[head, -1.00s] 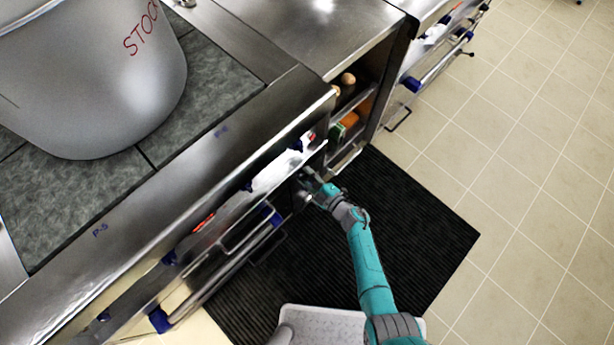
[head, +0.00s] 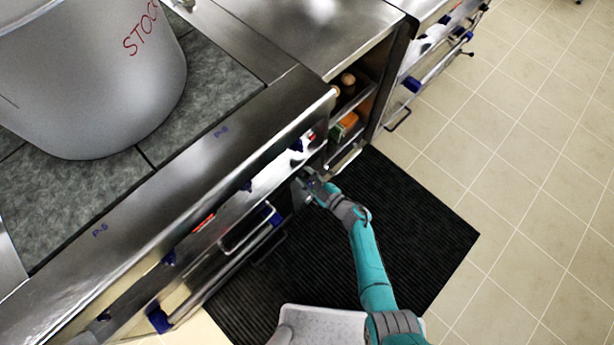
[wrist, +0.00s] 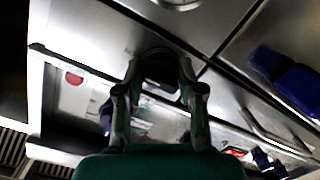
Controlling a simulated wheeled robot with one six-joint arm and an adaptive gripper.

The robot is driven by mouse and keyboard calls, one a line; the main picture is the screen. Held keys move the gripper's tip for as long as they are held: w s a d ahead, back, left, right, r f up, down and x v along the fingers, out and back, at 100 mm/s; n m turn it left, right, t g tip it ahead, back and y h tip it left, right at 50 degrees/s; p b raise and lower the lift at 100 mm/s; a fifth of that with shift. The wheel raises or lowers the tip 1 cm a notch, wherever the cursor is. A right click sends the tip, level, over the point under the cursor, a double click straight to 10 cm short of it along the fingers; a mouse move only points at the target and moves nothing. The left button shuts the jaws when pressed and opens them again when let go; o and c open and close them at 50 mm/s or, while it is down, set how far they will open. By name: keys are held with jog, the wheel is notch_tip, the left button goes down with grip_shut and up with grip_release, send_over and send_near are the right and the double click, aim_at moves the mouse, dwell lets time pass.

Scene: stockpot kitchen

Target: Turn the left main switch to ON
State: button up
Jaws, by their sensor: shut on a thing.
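My gripper (head: 306,183) is at the front of the steel stove, below the control strip. In the wrist view my gripper (wrist: 160,75) has its two fingers on either side of a dark rounded knob (wrist: 160,58), shut on it. I take this knob to be the main switch; the fingers and shadow hide part of it. No ON or OFF marking is readable, and I cannot tell how far the knob is turned.
A large stockpot (head: 95,75) stands on the stove top. Blue knobs (head: 296,145) line the front. A rail handle (head: 250,228) sticks out left of my gripper. An open shelf (head: 352,100) holds small items. A black mat (head: 400,215) covers the floor.

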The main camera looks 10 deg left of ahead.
jog(key=shift+w, duration=0.1)
jog(key=o, duration=1.1)
jog(key=shift+o, duration=0.2)
jog(key=v, duration=1.2)
